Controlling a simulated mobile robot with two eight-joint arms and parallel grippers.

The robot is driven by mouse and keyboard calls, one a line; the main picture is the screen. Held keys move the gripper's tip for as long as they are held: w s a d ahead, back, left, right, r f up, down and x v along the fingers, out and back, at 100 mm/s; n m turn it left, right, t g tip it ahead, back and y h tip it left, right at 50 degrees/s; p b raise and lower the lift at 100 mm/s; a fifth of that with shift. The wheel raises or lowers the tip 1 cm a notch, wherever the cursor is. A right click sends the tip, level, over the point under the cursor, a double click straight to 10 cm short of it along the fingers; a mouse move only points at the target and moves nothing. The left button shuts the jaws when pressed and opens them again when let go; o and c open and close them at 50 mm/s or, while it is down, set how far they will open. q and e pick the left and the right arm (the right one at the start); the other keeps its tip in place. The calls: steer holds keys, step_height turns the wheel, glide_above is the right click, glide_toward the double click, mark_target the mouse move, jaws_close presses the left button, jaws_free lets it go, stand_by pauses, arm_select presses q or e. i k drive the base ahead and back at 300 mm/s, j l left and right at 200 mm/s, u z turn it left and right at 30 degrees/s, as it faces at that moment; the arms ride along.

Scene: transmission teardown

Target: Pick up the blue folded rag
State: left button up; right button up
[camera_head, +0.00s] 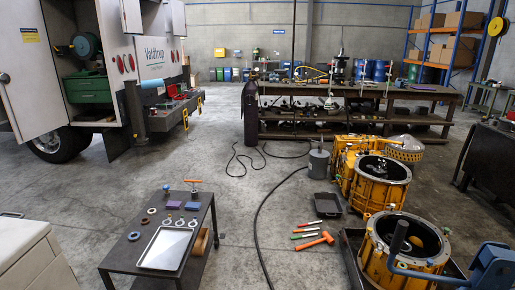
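Two small flat folded pieces like cloth lie side by side near the far end of a low dark metal cart at the lower left. The right one looks blue and is likely the blue folded rag (192,206). The left one is a more purple folded piece (173,204). Both are small in view, so their folds are hard to make out.
The low cart (125,254) also carries a silver tray (165,248), several rings and an orange-handled tool (193,184). A white cabinet (35,262) stands left of it. Yellow housings (385,185) and an orange hammer (315,241) are right. A black cable crosses the floor between.

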mark_target(195, 206)
steer(key=i+z, duration=0.15)
steer(key=i, duration=1.55)
steer(key=i+u, duration=0.35)
steer(key=i, duration=0.4)
steer(key=i+l+u, duration=0.2)
steer(key=i+u, duration=0.15)
steer(key=i, duration=0.4)
steer(key=i+u, duration=0.4)
steer(key=i+l+u, duration=0.15)
steer(key=i+u, duration=0.25)
steer(key=i, duration=0.15)
